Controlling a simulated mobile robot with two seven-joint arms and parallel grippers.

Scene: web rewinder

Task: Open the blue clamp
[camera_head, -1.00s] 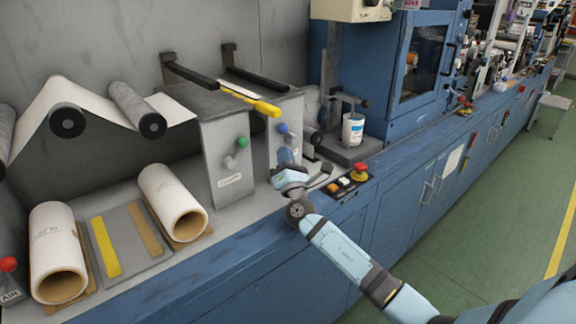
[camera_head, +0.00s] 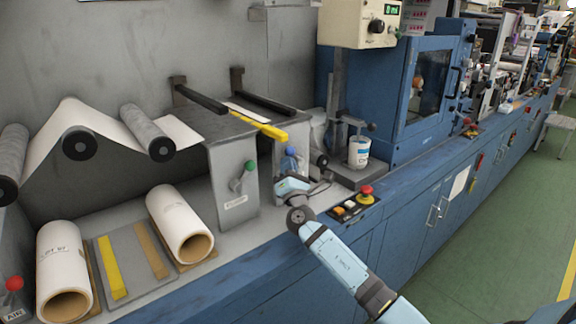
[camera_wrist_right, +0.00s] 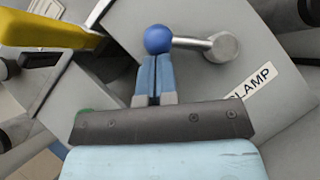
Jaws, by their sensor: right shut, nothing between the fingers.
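The blue clamp's lever shows in the right wrist view as a blue ball knob (camera_wrist_right: 158,39) on a metal rod, running right to a round grey hub (camera_wrist_right: 222,47). The hub sits on a grey panel with a label reading "CLAMP" (camera_wrist_right: 252,84). My right gripper (camera_wrist_right: 152,66) is shut, with its blue fingertips right below the knob; I cannot tell whether they touch it. In the head view the blue knob (camera_head: 291,150) is just above my right gripper (camera_head: 289,166). My left gripper is not in view.
A green-knobbed lever (camera_head: 249,166) stands on the panel to the left. A yellow bar (camera_head: 258,124) lies above. A control box with a red button (camera_head: 366,191) and a white can (camera_head: 359,152) are to the right. White rolls (camera_head: 180,222) lie at the left.

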